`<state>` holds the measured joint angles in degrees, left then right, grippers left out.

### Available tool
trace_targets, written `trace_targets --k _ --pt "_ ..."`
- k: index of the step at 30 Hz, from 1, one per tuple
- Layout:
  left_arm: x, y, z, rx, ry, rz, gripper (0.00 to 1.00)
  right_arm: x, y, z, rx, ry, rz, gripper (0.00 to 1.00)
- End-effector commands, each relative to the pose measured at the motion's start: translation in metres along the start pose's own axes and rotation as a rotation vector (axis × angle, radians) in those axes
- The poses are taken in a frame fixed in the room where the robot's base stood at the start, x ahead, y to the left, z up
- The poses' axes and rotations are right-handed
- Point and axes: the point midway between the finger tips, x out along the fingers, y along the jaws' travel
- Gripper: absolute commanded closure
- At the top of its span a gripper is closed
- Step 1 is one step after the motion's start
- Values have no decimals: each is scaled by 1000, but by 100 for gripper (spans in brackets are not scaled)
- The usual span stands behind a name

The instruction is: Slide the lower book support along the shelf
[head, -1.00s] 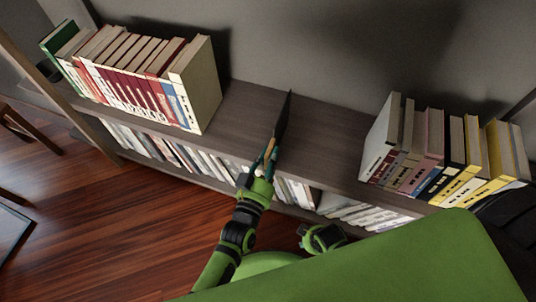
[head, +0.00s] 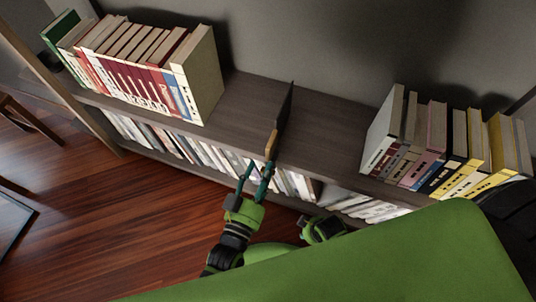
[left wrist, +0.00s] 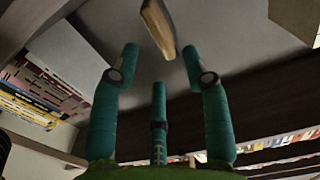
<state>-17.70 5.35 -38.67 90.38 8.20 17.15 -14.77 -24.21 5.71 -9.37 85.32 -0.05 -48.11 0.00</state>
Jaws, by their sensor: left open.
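The book support is a thin dark upright plate (head: 285,108) with a light wooden front edge. It stands on the shelf top (head: 325,140) in the gap between two groups of books. In the left wrist view its wooden-edged end (left wrist: 157,27) shows at the top middle, beyond the fingertips. My left gripper (head: 256,170) is open and empty at the shelf's front edge, just in front of the support. In the left wrist view (left wrist: 158,62) its teal fingers are spread. No fingers of my right gripper are visible.
A row of red, white and green books (head: 140,70) stands at the left. Several books (head: 445,150) stand at the right, in yellow, black and pink. More books (head: 195,150) fill the lower shelf. The shelf top is bare on both sides of the support.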

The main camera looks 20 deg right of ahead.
Motion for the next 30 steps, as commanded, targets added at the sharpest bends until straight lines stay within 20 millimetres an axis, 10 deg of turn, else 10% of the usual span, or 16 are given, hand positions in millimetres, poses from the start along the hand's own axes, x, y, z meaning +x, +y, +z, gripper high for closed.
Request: trace_targets --k 9,30 --pt "-42 0 0 0 -1 0 54 0 0 0 0 0 0 60" --pt "-44 -3 6 1 -21 -3 54 0 0 0 0 -1 0 60"
